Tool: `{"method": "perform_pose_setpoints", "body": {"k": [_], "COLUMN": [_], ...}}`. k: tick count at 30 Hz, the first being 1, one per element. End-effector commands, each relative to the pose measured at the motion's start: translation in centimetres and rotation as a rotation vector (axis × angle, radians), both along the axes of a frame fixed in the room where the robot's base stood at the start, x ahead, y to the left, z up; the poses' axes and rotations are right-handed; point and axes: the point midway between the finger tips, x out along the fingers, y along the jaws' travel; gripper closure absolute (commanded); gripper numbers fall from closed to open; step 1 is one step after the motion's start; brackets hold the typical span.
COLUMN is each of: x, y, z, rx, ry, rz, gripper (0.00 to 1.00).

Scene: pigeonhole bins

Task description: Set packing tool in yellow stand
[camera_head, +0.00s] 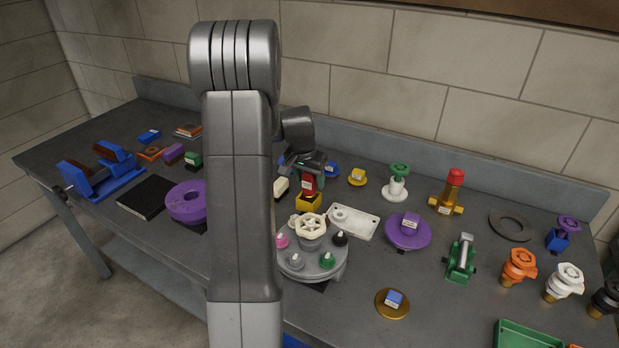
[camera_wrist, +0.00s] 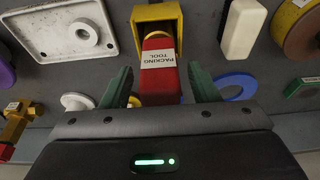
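The red packing tool (camera_head: 309,186) with a white label stands upright at the yellow stand (camera_head: 309,203), its lower end within the stand's outline. In the wrist view the packing tool (camera_wrist: 160,88) shows its label, with the yellow stand (camera_wrist: 143,13) beyond its far end. My gripper (camera_wrist: 160,72) is open, with one green finger on each side of the tool and a visible gap at both sides. In the head view my gripper (camera_head: 307,166) is just above the tool. How deep the tool sits in the stand cannot be told.
A white plate (camera_head: 354,222) and a grey turntable with knobs (camera_head: 325,268) lie close in front of the stand. A white block (camera_head: 281,188) is just left of it. A blue ring (camera_wrist: 238,87) lies near the right finger in the wrist view.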

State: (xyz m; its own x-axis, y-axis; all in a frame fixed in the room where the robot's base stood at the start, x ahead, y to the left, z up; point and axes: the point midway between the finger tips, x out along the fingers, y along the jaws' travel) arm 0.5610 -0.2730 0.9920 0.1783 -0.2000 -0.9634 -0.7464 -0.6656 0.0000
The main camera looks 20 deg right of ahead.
Motion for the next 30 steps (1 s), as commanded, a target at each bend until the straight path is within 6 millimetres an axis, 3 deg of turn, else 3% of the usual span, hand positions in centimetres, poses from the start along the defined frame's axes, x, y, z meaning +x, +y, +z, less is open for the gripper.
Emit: {"method": "perform_pose_setpoints", "body": {"k": [11,24,30], "x": [0.0,-1.5,-2.0], "y": [0.0,1.8,2.3], "z": [0.7,8.9,11.4], "rx": [0.000,-0.002,-0.002], "ry": [-0.001,-0.006,-0.003], "rz": [0.000,0.000,0.000], "gripper": [0.46,0.46,0.46]}}
